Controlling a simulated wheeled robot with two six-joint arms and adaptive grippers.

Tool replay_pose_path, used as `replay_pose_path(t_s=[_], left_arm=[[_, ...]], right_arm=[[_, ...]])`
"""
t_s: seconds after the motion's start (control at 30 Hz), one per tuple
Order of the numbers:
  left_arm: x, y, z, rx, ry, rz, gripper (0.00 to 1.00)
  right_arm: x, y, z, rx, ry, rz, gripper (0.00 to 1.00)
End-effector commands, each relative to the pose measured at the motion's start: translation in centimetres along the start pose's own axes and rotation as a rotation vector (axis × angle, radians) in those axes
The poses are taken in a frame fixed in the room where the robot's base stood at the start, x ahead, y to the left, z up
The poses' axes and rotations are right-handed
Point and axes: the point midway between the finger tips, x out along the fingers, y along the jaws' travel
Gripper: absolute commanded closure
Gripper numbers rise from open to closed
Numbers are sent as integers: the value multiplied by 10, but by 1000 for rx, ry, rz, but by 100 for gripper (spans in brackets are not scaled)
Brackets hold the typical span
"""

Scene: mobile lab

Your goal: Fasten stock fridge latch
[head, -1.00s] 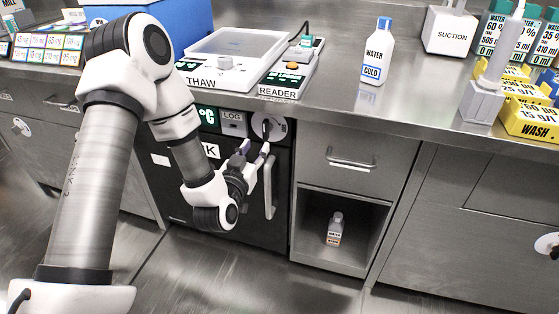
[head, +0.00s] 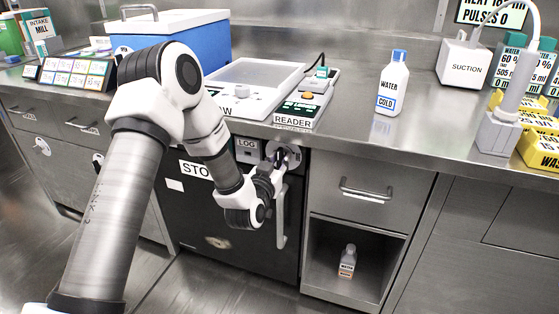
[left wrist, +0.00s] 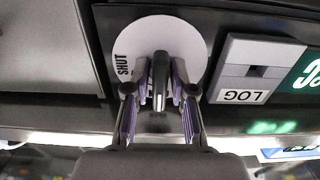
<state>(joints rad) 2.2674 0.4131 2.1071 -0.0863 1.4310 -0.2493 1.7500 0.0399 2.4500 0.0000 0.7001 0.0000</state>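The black stock fridge (head: 235,225) is under the bench, with a "STO…" label and an upright grey door handle (head: 281,218). Its latch is a dark lever (left wrist: 161,82) on a pale round plate (left wrist: 185,38) marked "SHUT" in the left wrist view. The plate also shows at the fridge's upper right in the head view (head: 293,155). My left gripper (left wrist: 159,72) is at the plate, with one finger on each side of the lever. A narrow gap seems to show beside the lever, so the fingers look open around it. My right gripper is out of view.
A grey LOG box (head: 247,149) sits left of the latch. The bench above holds a reader (head: 305,100), a thaw plate (head: 262,76), a water bottle (head: 392,85) and a blue box (head: 185,45). An open cubby (head: 325,270) with a small bottle is at right.

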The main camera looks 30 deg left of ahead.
Motion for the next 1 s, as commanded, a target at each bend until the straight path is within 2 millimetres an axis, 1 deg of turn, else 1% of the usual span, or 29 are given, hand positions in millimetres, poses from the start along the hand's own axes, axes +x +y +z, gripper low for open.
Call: replay_pose_path(t_s=[0.27,0.47,0.67,1.0], left_arm=[[0,0,-1,22,-1,0,100],[0,0,-2,99,-2,1,100],[0,0,-4,241,-3,1,100],[-1,0,-5,558,-3,1,100]], right_arm=[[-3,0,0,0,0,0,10],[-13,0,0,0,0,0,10],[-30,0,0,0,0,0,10],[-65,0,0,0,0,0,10]])
